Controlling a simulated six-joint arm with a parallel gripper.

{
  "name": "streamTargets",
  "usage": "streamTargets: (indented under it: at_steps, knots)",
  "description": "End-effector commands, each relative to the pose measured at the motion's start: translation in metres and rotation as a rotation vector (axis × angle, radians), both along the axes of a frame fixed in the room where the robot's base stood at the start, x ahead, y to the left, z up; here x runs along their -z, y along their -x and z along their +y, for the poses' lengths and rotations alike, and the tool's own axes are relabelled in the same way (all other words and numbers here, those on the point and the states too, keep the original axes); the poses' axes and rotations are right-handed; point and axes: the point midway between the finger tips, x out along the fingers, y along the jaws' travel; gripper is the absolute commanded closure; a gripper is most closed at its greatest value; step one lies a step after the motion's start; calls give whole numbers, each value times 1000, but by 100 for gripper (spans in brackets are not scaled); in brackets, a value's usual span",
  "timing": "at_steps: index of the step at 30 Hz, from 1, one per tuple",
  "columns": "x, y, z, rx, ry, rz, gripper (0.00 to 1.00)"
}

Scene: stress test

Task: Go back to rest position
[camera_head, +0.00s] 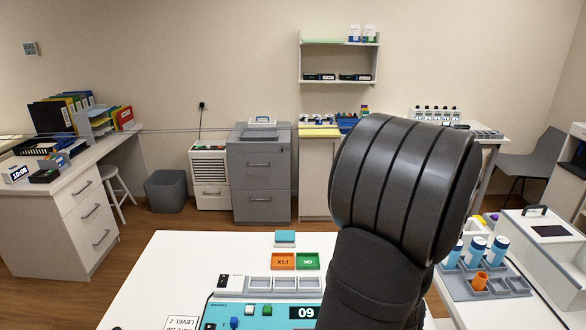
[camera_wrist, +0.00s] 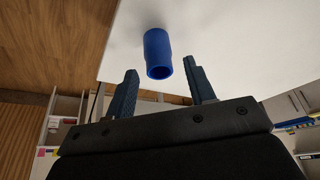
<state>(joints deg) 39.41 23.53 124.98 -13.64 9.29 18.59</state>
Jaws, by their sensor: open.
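My gripper (camera_wrist: 161,67) shows in the wrist view with its two dark fingers apart and nothing held between them. A blue cylinder (camera_wrist: 157,48) is at the white table surface (camera_wrist: 225,35), just past the fingertips and in line with the gap. It looks apart from both fingers. In the head view my dark arm fills the centre right, and my gripper is hidden there. I cannot make out the blue cylinder in the head view.
A grey rack (camera_head: 458,290) with blue-and-white bottles stands at right, beside a white machine (camera_head: 545,250). The table's left part is clear.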

Motion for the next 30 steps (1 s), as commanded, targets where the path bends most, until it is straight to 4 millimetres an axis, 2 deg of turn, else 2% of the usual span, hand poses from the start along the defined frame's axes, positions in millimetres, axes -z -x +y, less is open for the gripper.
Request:
streamTargets:
  at_steps: [28,30]
  knots:
    - [-97,28,29,-2,1,-3,50]
    - [-87,27,27,-1,-5,4,50]
